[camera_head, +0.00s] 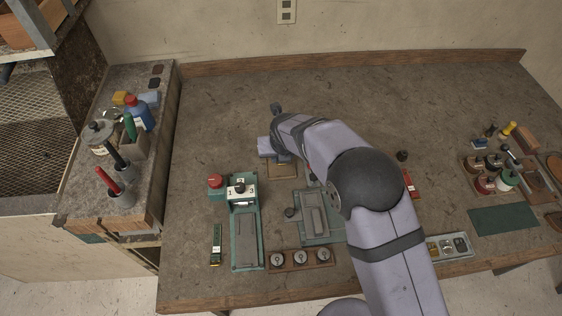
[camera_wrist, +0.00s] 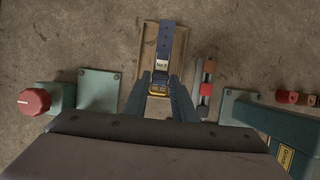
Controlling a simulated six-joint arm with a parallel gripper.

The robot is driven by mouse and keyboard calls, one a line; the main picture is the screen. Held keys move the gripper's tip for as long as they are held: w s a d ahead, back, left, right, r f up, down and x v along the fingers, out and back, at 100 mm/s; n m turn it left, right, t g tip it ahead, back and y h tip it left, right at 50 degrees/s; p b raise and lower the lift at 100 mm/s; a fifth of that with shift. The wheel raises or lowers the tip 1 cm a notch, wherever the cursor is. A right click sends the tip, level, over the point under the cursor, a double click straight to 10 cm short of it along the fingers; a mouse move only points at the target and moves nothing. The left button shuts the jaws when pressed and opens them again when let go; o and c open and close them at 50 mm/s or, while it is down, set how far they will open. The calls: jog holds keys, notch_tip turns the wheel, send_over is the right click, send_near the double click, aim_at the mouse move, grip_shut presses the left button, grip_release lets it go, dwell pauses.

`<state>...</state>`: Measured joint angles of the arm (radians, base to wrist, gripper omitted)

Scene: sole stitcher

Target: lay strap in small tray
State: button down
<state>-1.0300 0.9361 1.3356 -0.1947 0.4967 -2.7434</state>
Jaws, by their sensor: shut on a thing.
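The strap (camera_wrist: 165,40) is dark blue, with a pale label and a yellow buckle (camera_wrist: 159,90) at its near end. My gripper (camera_wrist: 160,82) is shut on the strap near the buckle, with a finger on each side. The strap runs lengthwise over the small tan tray (camera_wrist: 148,42). I cannot tell whether it touches the tray floor. In the head view, the tray (camera_head: 282,177) shows beside my wrist, and my arm hides most of the gripper and the strap.
A green machine with a red knob (camera_wrist: 34,101) stands left of the tray; the red knob (camera_head: 215,180) also shows in the head view. A red-and-grey tool (camera_wrist: 208,75) lies close right of the tray. Bench beyond the tray is clear.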

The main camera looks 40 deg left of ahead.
aim_at(281, 172)
jog(key=shift+f+p, duration=0.8)
jog(key=shift+f, duration=1.5)
jog(key=shift+f, duration=0.1)
jog(key=shift+f, duration=0.15)
jog(key=c, duration=1.5)
grip_release()
jog(key=shift+o, duration=0.2)
jog(key=shift+r, duration=0.3)
jog(key=b+v, duration=0.3)
jog(key=v, duration=0.9)
